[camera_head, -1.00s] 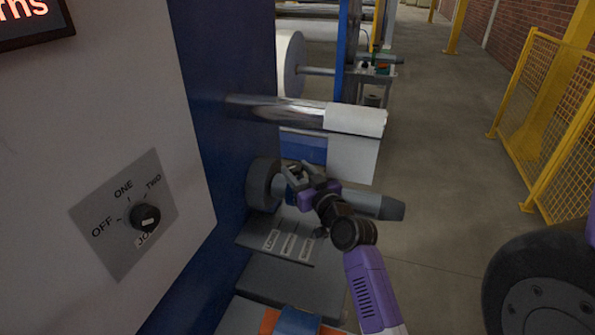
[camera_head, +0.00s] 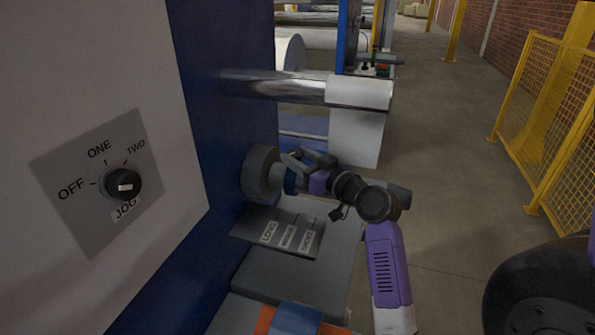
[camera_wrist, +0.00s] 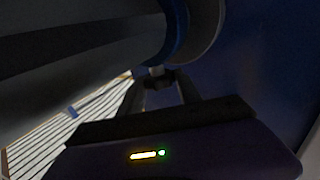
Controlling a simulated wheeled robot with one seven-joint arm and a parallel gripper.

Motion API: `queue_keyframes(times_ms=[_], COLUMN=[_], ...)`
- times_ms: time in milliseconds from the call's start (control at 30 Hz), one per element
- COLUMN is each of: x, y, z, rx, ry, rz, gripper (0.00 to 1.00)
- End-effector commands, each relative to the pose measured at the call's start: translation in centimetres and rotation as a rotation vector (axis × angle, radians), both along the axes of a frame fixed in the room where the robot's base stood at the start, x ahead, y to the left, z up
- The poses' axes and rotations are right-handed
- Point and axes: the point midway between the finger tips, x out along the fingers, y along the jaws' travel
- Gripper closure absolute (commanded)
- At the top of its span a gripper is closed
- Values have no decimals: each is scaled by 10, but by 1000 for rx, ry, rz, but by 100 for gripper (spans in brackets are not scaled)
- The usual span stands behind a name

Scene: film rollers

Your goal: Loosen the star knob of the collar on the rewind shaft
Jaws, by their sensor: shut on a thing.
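The rewind shaft (camera_head: 397,197) runs out to the right from a dark grey round flange (camera_head: 258,174) at the blue machine wall. The blue collar (camera_head: 290,183) sits on the shaft beside the flange. My gripper (camera_head: 297,160) is at the collar, and its body hides part of the shaft. In the wrist view the collar (camera_wrist: 177,30) curves around the grey shaft (camera_wrist: 80,45). The small dark star knob (camera_wrist: 158,77) stands out from the collar, between the fingertips of my gripper (camera_wrist: 160,86), which is shut on it. The knob's lobes are too dark to make out.
A bright roller with a white web (camera_head: 357,92) runs above the shaft. A labelled sloping plate (camera_head: 290,235) lies below it. A control panel with a selector knob (camera_head: 123,184) stands at the left. Open floor and a yellow mesh fence (camera_head: 550,125) are on the right.

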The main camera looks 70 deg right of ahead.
Motion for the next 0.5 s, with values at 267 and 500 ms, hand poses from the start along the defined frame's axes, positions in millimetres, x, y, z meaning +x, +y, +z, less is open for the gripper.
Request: queue_keyframes(times_ms=[267,500], x=[-1,-1], y=[-3,-4], z=[-3,-2], rx=[-1,0], ry=[-2,0], rz=[135,245], gripper=[100,100])
